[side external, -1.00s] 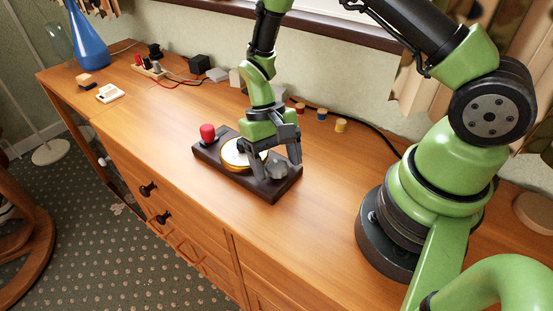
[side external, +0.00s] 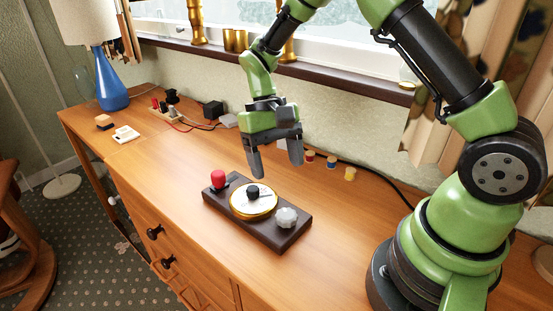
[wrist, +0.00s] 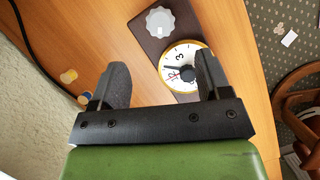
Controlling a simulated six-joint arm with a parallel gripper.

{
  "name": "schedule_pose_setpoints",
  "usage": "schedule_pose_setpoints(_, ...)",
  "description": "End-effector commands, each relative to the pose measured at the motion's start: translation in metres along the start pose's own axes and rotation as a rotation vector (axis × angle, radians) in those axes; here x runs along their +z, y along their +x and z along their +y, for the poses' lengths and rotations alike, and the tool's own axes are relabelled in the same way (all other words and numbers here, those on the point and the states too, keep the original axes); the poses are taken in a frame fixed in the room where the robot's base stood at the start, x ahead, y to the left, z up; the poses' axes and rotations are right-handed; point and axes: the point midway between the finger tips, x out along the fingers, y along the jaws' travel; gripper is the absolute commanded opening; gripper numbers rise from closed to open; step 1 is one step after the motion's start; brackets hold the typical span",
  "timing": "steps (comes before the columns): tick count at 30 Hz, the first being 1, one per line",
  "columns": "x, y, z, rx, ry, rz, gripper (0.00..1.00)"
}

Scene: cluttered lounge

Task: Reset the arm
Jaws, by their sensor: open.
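My gripper (side external: 274,168) is open and empty, raised above the wooden desktop near the back of a dark board (side external: 268,229). The board carries a red knob (side external: 218,178) at its left end, a round white dial with a gold rim (side external: 241,206) and a black centre hub in the middle, and a pale faceted knob (side external: 286,217) at its right end. In the wrist view the fingers (wrist: 163,82) are spread apart. The dial (wrist: 182,58) and the pale knob (wrist: 160,21) show beyond them, and the right finger overlaps the dial's edge. The red knob is hidden there.
Small coloured spools (side external: 331,161) and a black cable lie by the wall behind my gripper. A blue lamp (side external: 109,82), a power strip (side external: 165,110) and small blocks stand at the far left. The wooden desktop (side external: 165,175) left of the board is clear.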

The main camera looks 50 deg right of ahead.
Motion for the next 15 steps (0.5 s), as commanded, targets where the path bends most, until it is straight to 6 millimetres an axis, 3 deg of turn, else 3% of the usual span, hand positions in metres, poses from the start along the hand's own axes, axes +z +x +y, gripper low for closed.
schedule_pose_setpoints(9,0.002,-0.003,0.0,-0.004,-0.001,0.009,0.71)
schedule_pose_setpoints(11,0.005,-0.01,0.0,-0.012,-0.005,0.029,0.71)
schedule_pose_setpoints(15,0.025,-0.043,0.0,-0.054,-0.02,0.131,0.71)
